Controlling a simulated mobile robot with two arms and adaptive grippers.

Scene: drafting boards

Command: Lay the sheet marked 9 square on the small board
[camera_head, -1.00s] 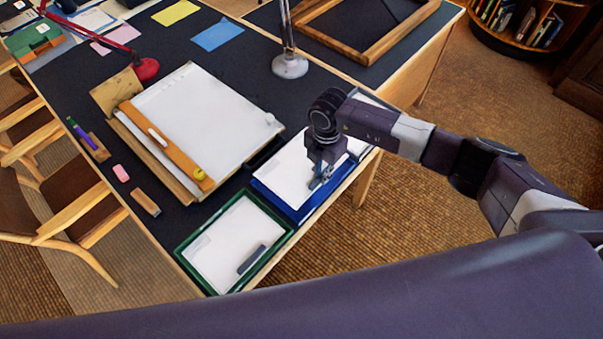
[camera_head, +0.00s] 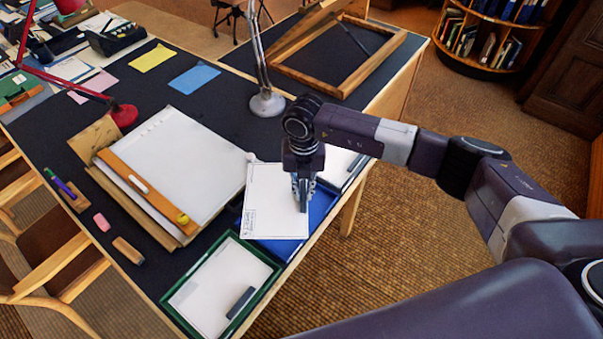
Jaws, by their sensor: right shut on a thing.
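My right gripper (camera_head: 301,200) is shut on a white sheet (camera_head: 268,205). The sheet hangs over the blue tray (camera_head: 287,250), covering part of it. Small print shows along the sheet's lower left edge, but I cannot read a 9. A drawing board (camera_head: 165,228) lies left of the gripper on the dark desk, carrying a large white sheet (camera_head: 175,160) and a wooden T-square (camera_head: 140,185). I cannot tell if this is the small board. My left gripper is not in view.
A green tray (camera_head: 268,285) holds white paper and a dark block (camera_head: 240,302). Another tray with paper (camera_head: 340,165) is behind my gripper. A lamp base (camera_head: 267,103) and a wooden frame (camera_head: 340,82) stand farther back. An eraser (camera_head: 101,222) lies left.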

